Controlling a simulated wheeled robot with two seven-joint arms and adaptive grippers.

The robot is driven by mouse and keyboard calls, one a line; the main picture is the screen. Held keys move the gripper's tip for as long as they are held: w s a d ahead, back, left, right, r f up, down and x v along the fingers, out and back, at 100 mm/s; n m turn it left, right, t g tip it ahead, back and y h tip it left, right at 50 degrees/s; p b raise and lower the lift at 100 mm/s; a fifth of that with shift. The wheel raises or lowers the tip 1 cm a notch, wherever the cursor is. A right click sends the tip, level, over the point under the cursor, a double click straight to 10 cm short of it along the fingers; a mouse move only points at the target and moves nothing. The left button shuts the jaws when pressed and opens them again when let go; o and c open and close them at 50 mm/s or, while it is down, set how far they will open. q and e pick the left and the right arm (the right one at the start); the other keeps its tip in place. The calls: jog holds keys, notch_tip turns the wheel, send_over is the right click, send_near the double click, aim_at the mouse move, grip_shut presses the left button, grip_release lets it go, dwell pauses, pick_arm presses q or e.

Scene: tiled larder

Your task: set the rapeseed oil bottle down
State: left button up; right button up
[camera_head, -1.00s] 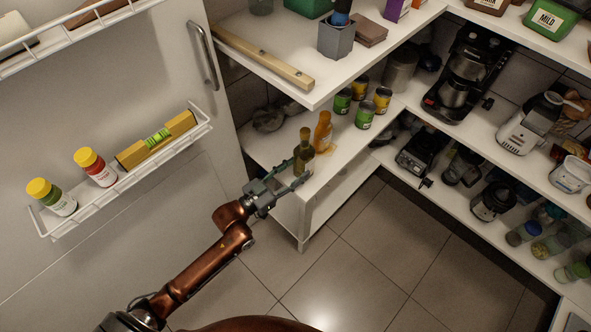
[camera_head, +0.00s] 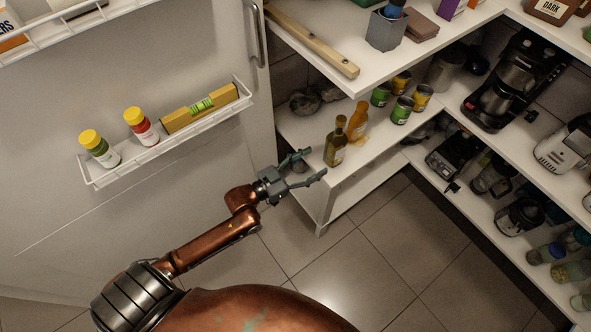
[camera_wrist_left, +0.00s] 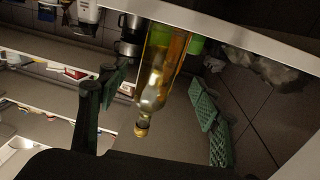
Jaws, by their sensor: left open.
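The rapeseed oil bottle (camera_head: 335,148), olive-green with a dark neck, stands upright near the front edge of the white shelf (camera_head: 375,169). In the wrist view the bottle (camera_wrist_left: 160,82) appears upside down, between and beyond the fingers. My left gripper (camera_head: 314,164) is open and empty, just left of the bottle and apart from it. Its spread fingers also show in the wrist view (camera_wrist_left: 158,98). My right gripper is not in view.
An amber bottle (camera_head: 358,121) stands close behind the oil bottle. Several cans (camera_head: 402,109) stand further back. A shelf board (camera_head: 365,62) lies above. A door rack (camera_head: 165,147) with jars hangs at left. The tiled floor (camera_head: 375,260) is clear.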

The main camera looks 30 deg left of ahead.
pick_arm(q)
jog(key=p+v, duration=0.1)
jog(key=v, duration=0.6)
jog(key=s+a+f+n+g+y, duration=0.15)
jog(key=s+f, duration=0.25)
jog(key=f, duration=0.5)
jog(key=s+a+f+g+y, duration=0.2)
jog(key=s+f+g, duration=0.1)
jog(key=f, duration=0.6)
jog(key=s+a+f+n+g+y, duration=0.15)
jog(key=s+f, duration=0.25)
jog(key=f, duration=0.5)
jog(key=s+f+g+y, duration=0.1)
jog(key=s+f+g, duration=0.2)
jog(key=s+f, duration=0.3)
jog(key=s+f+n+g, duration=0.1)
jog(key=s+f+g, duration=0.3)
jog(key=s, duration=1.2)
jog(key=s+f+g+y, duration=0.1)
jog(key=s+f+g, duration=0.2)
jog(key=s+f, duration=0.7)
jog(key=shift+s+d+g+y, duration=0.3)
jog(key=shift+s+d+g, duration=0.1)
jog(key=shift+s, duration=0.3)
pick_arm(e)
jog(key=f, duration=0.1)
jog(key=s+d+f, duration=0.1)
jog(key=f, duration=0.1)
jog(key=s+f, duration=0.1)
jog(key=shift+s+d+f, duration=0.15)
